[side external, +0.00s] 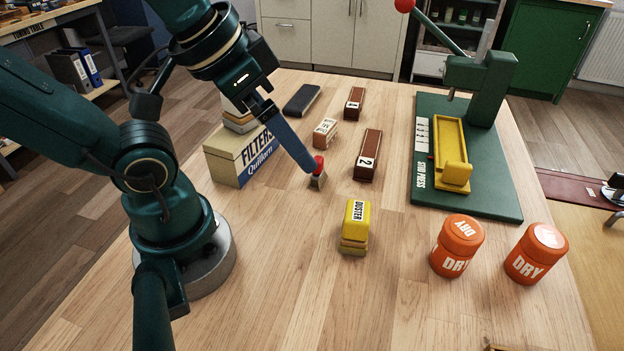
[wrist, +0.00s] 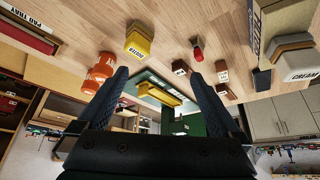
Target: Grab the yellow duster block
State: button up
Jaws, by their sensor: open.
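The yellow duster block (side external: 355,224) stands on the wooden table in the side view, its label reading DUSTER, with a tan base below. In the wrist view it (wrist: 138,42) shows above the left finger, well apart from the jaws. My gripper (side external: 308,166) is left of and behind the block in the side view, with blue fingers slanting down toward a small red-topped grey piece (side external: 319,170). In the wrist view my gripper's (wrist: 158,73) two fingers are spread with nothing held between them. In the side view one finger mostly hides the other.
A FILTERS box (side external: 228,165) stands left of the fingers. Numbered brown blocks (side external: 367,155) stand behind the duster. Two orange DRY jars (side external: 457,246) are to its right, and a green STUD PRESS (side external: 450,190) behind them. The table in front of the duster is clear.

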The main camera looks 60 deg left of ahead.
jog(key=w+a+r+t+y, duration=0.5)
jog(key=w+a+r+t, duration=0.15)
jog(key=w+a, duration=0.45)
jog(key=w+r+m+t, duration=0.1)
jog(key=w+r+t, duration=0.1)
jog(key=w+r, duration=0.15)
jog(key=m+g+h, duration=0.6)
jog(key=m+h, duration=0.4)
jog(key=h, duration=0.7)
send_over(356, 226)
jog(key=w+a, duration=0.1)
jog(key=a, duration=0.3)
notch_tip(356, 226, down, 7)
jog(key=f, duration=1.6)
jog(key=shift+s+d+f, duration=0.2)
jog(key=shift+f, duration=0.1)
jog(key=shift+x, duration=2.6)
